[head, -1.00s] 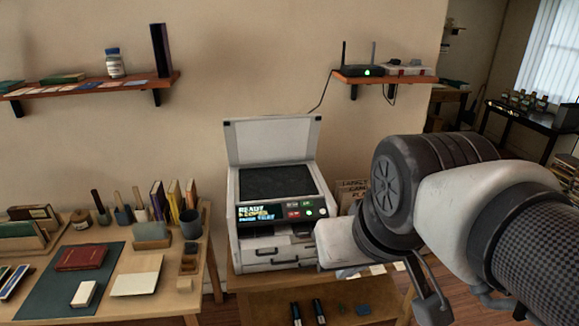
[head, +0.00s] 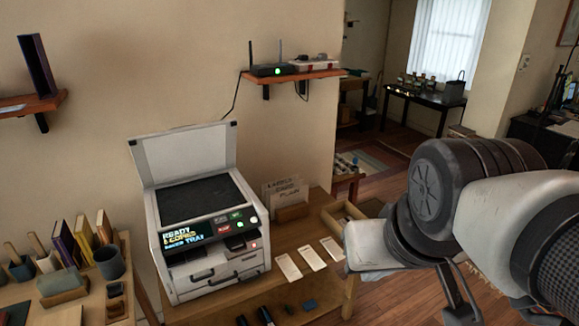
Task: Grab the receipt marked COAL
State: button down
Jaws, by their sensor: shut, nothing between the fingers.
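Three pale paper slips lie in a row on the wooden table (head: 310,218), right of the printer: a left slip (head: 288,267), a middle slip (head: 311,256) and a right slip (head: 333,248). They look like receipts, but any print on them is too small to read, so I cannot tell which is marked COAL. My gripper (head: 370,246) shows as a pale hand at the end of my arm, just right of the right slip in the picture. It is shut and empty. Its fingertips are not clearly seen.
A printer (head: 205,225) with its lid up stands left of the slips. A card holder (head: 290,208) and an open wooden box (head: 345,214) sit behind them. A lower shelf holds small dark items. A desk (head: 60,295) is at left; open floor lies at right.

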aim_at(316, 263)
jog(key=i+j+z, duration=0.15)
jog(key=j, duration=0.25)
jog(key=i, duration=0.65)
jog(key=i+l+u, duration=0.2)
jog(key=u, duration=0.15)
jog(key=i+l+u, duration=0.15)
jog(key=l+u, duration=0.15)
jog(key=k+u, duration=0.1)
jog(key=i+l+u, duration=0.15)
jog(key=i+l, duration=0.05)
